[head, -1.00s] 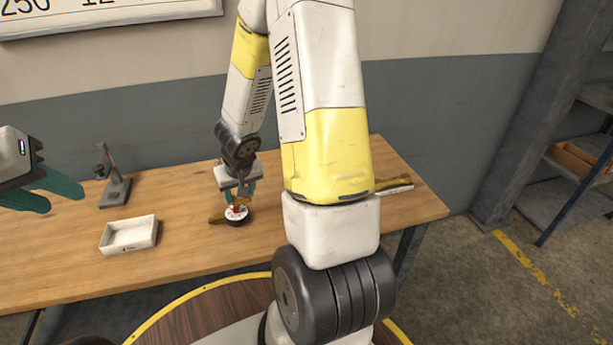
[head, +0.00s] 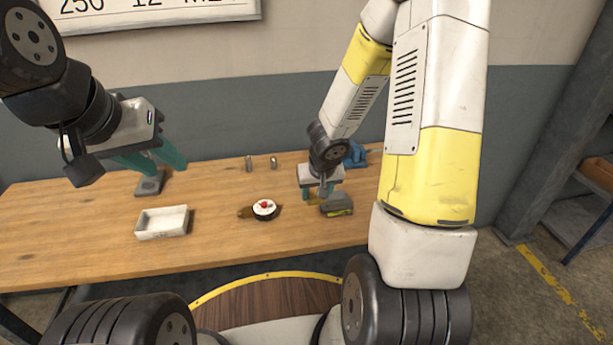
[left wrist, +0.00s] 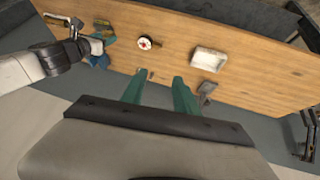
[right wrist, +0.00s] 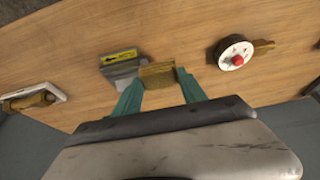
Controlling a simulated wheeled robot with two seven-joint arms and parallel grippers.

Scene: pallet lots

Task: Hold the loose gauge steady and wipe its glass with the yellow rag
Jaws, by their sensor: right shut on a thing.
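The loose gauge (head: 264,209) lies face up on the bench, a dark round body with a white face, a red centre and a brass-coloured stem. It also shows in the right wrist view (right wrist: 235,52) and the left wrist view (left wrist: 144,43). My right gripper (head: 320,194) is to the right of the gauge, apart from it. It is shut on a folded, dull yellow-brown piece, the yellow rag (right wrist: 157,75). Whether the rag touches the bench is unclear. My left gripper (left wrist: 156,88) is open and empty, raised above the bench's left part, away from the gauge.
A grey block with a yellow label (head: 338,208) sits close beside my right gripper. A white tray (head: 162,222) and a dark stand (head: 150,184) are at left. Two small metal cylinders (head: 248,163) and a blue tool (head: 355,155) are behind. Bench is clear around the gauge.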

